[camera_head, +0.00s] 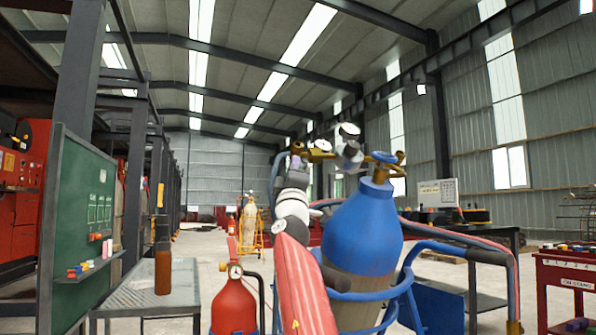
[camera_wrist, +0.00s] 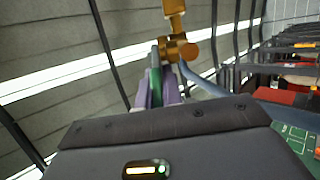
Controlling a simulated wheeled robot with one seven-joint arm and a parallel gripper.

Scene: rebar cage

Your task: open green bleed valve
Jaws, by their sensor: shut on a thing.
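The green bleed valve (camera_wrist: 155,82) shows in the wrist view as a narrow green piece beside a brass fitting (camera_wrist: 178,48). My gripper (camera_wrist: 158,88) has purple fingers and is shut on the green valve. In the head view my gripper (camera_head: 297,154) is at the left end of the brass regulator (camera_head: 319,154). The regulator sits at the top of a blue gas cylinder (camera_head: 362,232). The green valve is hidden or too small to make out in the head view. The fingers hide part of it in the wrist view.
A blue cart frame (camera_head: 412,280) with hoses surrounds the blue cylinder. A red extinguisher (camera_head: 234,300) stands to the left, by a grey table (camera_head: 185,285) and a green board (camera_head: 80,215). A red cart (camera_head: 566,285) stands at the right.

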